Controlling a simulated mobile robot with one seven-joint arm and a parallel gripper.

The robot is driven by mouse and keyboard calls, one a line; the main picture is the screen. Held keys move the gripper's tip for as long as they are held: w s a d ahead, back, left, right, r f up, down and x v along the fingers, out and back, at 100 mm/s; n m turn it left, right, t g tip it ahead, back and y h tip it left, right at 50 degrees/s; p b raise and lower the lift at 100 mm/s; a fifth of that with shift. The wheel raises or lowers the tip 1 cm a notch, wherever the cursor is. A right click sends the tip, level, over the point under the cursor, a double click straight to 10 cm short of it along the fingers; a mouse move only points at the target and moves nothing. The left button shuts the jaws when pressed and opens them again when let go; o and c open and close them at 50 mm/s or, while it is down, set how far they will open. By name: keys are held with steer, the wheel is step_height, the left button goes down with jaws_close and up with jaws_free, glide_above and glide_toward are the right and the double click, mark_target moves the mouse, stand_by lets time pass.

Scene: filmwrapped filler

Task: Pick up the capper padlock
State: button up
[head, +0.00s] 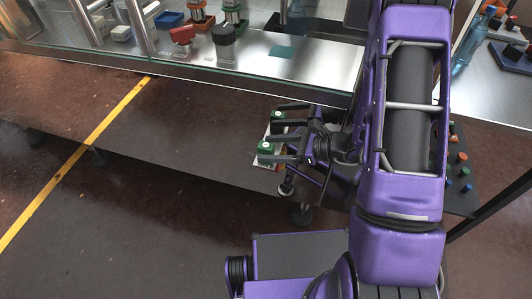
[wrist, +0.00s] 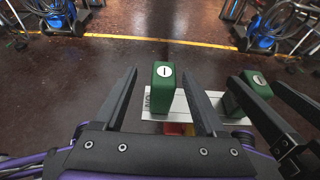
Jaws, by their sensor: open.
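Two green blocks with round white "I" labels stand on a white plate (wrist: 180,103); they may be padlock bodies, but no shackle shows. I cannot tell which one is the capper padlock. In the wrist view, my gripper (wrist: 157,75) is open, with one black finger on each side of the left green block (wrist: 161,96). Its fingers are not visibly closed on it. The second green block (wrist: 249,84) is to the right, partly hidden by dark bars. In the head view, my gripper (head: 268,153) is at the lower green block (head: 264,147); the other green block (head: 277,118) is above it.
Small red and yellow pieces (wrist: 178,129) show below the white plate. A panel of coloured knobs (head: 460,172) is right of my arm. Open floor lies left.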

steer(key=x, duration=0.5)
steer(key=shift+w+r, duration=0.25)
steer(key=shift+d, duration=0.1)
jaws_close()
